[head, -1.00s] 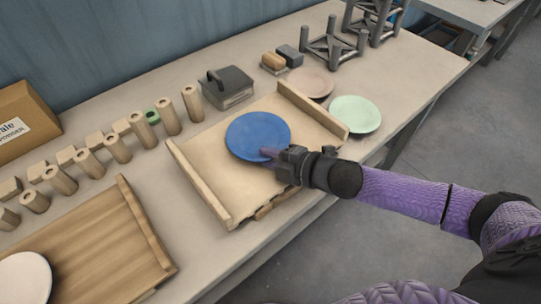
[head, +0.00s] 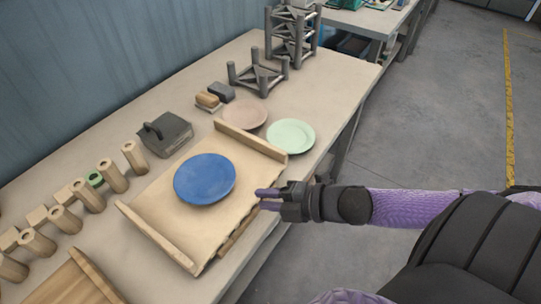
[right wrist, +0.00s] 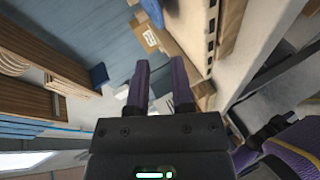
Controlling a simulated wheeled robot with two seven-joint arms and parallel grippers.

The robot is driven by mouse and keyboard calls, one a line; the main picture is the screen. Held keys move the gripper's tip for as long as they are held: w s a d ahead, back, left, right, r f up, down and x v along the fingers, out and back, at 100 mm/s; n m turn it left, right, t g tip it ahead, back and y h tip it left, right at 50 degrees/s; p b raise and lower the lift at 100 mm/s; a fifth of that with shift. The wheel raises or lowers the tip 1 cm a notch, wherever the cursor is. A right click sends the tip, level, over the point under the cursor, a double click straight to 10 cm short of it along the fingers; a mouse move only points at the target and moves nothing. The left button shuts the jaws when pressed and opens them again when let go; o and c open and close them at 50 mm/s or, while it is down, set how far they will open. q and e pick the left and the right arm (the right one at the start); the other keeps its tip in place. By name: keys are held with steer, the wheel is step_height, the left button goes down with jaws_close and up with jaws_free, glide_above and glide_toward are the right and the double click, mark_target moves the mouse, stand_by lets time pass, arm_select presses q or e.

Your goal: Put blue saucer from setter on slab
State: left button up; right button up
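The blue saucer (head: 205,178) lies flat on a pale wooden board (head: 172,212) with a raised rail along its left and right sides. The pictures do not label which support is the slab or the setter. My right gripper (head: 264,199) is just right of the saucer, over the near edge of the board, clear of the saucer. Its two purple fingers are apart with nothing between them, as the right wrist view (right wrist: 160,82) also shows. My left gripper is not in view.
A pink plate (head: 245,115) and a green plate (head: 291,136) lie behind the right rail. Grey racks (head: 258,76) stand at the back, a dark handled block (head: 166,134) behind the board. Several wooden cylinders (head: 113,177) line the left. The table's front edge is close to the board.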

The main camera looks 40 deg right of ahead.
steer(key=shift+s+d, duration=0.15)
steer(key=s+d+f+m+g+h, duration=0.15)
steer(key=d+f+m+h, duration=0.3)
steer(key=f, duration=0.45)
steer(key=s+d+f+m+h, duration=0.3)
steer(key=d+f+m, duration=0.25)
steer(key=f, duration=0.25)
steer(key=s+a+f+m+g+h, duration=0.25)
steer(key=s+f+m, duration=0.25)
steer(key=s+f, duration=0.3)
steer(key=s+a+f+m+g, duration=0.2)
steer(key=s+a+f+g, duration=0.1)
steer(key=s, duration=0.5)
steer(key=s+a+f+m+g+y, duration=0.1)
steer(key=s+a+f+m+g, duration=0.1)
steer(key=s+a, duration=0.4)
step_height(320, 180, down, 2)
steer(key=shift+s+a+f+m+g, duration=0.2)
steer(key=shift+s+f+m+g, duration=0.1)
steer(key=shift+s+g, duration=0.6)
